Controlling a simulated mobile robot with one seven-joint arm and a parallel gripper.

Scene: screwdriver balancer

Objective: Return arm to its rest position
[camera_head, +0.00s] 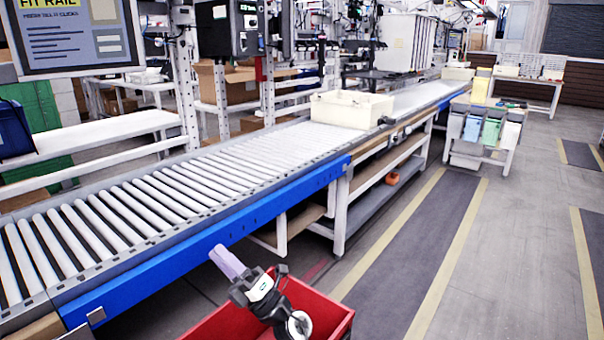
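My arm reaches up from the bottom edge of the head view, over a red bin. My gripper (238,283) is small, dark and partly blurred at the arm's end, pointing up and left toward the conveyor. A pale lilac elongated piece (228,262) shows at its tip. I cannot tell whether that piece is held or is part of the gripper, and the fingers cannot be made out.
The red bin (334,311) lies just behind and beside my arm. A roller conveyor (150,205) with a blue side rail (215,240) runs along the left. A cream crate (350,108) stands on it. The grey floor (500,250) at right is clear.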

